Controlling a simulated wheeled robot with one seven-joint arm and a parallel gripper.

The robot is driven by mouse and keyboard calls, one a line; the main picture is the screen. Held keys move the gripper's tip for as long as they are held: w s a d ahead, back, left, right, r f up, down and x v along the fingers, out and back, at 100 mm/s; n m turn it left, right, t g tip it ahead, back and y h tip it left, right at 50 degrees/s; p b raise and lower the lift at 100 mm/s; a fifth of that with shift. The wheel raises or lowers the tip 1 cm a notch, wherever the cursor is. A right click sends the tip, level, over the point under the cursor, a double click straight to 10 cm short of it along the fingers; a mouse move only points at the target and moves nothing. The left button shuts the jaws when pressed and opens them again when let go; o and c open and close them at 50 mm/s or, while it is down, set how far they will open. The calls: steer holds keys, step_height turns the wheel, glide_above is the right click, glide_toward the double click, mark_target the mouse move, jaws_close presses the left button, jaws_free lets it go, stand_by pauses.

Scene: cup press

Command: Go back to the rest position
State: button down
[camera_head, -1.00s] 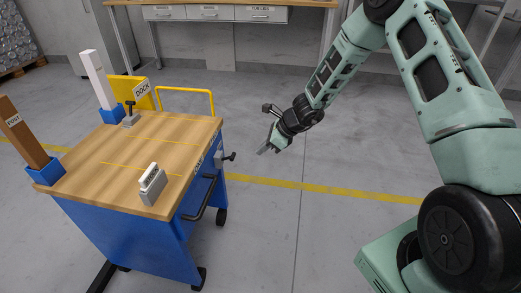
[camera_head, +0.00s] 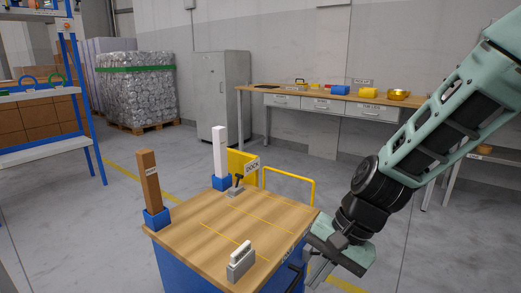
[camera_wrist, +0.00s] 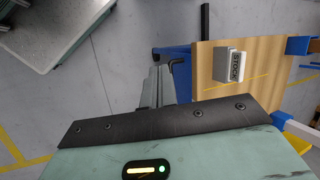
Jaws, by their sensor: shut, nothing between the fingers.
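My gripper (camera_head: 316,275) is shut and empty. In the head view it hangs in front of the right edge of the blue cart, pointing down and to the left. The wrist view shows its fingers (camera_wrist: 157,84) together, with nothing between them. The cart's wooden top (camera_head: 205,245) lies left of my gripper; it also shows at the right of the wrist view (camera_wrist: 265,60). A grey block with a white top (camera_head: 240,261) stands on it; the wrist view shows the block (camera_wrist: 228,66) labelled STOCK, apart from my fingers.
A brown post (camera_head: 148,178) and a white post (camera_head: 220,152) stand in blue sockets on the cart. A workbench (camera_head: 285,93), grey cabinet (camera_head: 223,95) and shelf rack (camera_head: 40,155) stand farther back. Floor between is clear.

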steer(key=s+d+r+n+h, duration=0.2)
steer(key=s+n, duration=0.4)
steer(key=s, duration=0.2)
steer(key=s+d+r+n+h, duration=0.2)
steer(key=s+r+n+h, duration=0.1)
steer(key=s+n, duration=0.45)
step_height(320, 180, up, 21)
steer(key=p, duration=2.1)
steer(key=shift+s+a+m+t, duration=0.2)
steer(key=shift+s+m+t, duration=0.15)
steer(key=shift+t, duration=0.05)
